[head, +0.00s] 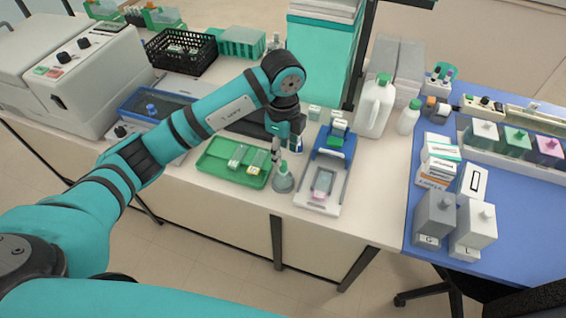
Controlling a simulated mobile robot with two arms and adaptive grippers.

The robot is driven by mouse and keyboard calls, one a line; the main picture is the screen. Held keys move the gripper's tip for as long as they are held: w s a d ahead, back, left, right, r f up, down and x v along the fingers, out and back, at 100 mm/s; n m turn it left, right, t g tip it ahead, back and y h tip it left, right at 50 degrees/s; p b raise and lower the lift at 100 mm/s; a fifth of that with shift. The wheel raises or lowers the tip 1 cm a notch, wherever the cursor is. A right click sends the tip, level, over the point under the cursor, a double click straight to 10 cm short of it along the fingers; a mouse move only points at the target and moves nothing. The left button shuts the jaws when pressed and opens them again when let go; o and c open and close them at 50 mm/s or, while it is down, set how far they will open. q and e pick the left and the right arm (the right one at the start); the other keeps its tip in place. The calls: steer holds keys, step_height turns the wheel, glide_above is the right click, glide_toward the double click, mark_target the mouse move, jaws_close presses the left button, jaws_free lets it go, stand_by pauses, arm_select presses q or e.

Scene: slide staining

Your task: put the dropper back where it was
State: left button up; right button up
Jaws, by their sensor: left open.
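A grey cone-shaped holder (283,182) stands near the front edge of the white bench, between the green tray and the blue-and-white slide device. A small green-topped piece (284,168), which looks like the dropper, is upright at the holder's top. My left gripper (277,158) points down just above and beside it, with its jaws open. The gripper and wrist partly cover that spot, so I cannot tell whether a finger touches the dropper. My right gripper is out of view.
A green tray (215,169) with slide boxes lies left of the holder. The blue-and-white slide device (317,187) stands close on the right. A white jug (375,108) and a small bottle (408,118) stand behind. Bare bench shows right of the device.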

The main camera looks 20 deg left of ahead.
arm_select(q)
step_height(320, 180, up, 7)
steer(key=shift+b, duration=0.4)
